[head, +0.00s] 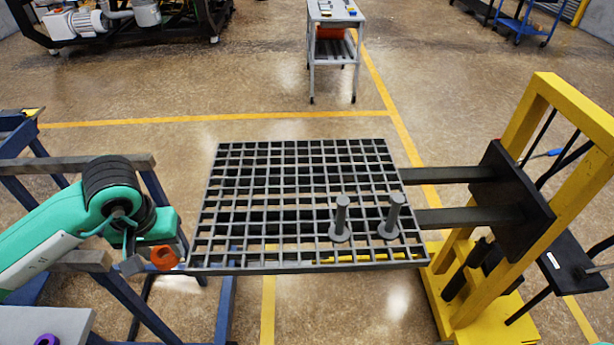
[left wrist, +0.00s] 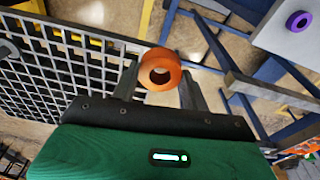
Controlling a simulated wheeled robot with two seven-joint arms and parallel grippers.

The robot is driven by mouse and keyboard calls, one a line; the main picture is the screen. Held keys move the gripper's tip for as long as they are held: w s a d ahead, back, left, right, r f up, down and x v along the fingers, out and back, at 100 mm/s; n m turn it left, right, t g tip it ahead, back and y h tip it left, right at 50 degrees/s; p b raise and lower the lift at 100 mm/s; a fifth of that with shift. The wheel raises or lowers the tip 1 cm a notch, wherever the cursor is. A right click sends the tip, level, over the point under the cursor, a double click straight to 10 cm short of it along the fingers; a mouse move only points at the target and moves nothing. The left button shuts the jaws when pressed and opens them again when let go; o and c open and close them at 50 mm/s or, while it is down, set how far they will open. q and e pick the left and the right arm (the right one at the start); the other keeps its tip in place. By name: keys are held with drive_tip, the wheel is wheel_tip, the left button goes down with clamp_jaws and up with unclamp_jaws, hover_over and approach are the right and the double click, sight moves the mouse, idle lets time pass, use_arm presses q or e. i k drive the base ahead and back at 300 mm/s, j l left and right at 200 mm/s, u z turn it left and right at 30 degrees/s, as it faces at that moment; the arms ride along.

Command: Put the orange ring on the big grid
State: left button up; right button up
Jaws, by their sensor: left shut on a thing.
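The orange ring (head: 164,258) is held at the tips of my left gripper (head: 150,262), just off the left front corner of the big grid. In the left wrist view the orange ring (left wrist: 160,70) sits between the two fingers of my left gripper (left wrist: 160,82), its hole visible. The big grid (head: 265,268) is a dark grey lattice lying flat on the arms of a yellow lifter; it also shows in the left wrist view (left wrist: 60,62). The ring appears beside the grid's edge; I cannot tell if they touch. My right gripper is not in view.
Two grey pegs with round bases (head: 341,220) (head: 391,218) stand on the grid's right front part. The yellow lifter (head: 540,200) stands at right. A blue frame (head: 110,285) and a grey surface with a purple ring (head: 46,340) are at left. The grid's left half is clear.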

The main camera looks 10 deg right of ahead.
sight(284, 240)
drive_tip(key=i+l, duration=0.1)
drive_tip(key=l, duration=0.85)
drive_tip(key=i+l, duration=0.15)
drive_tip(key=l, duration=0.3)
drive_tip(key=u, duration=0.05)
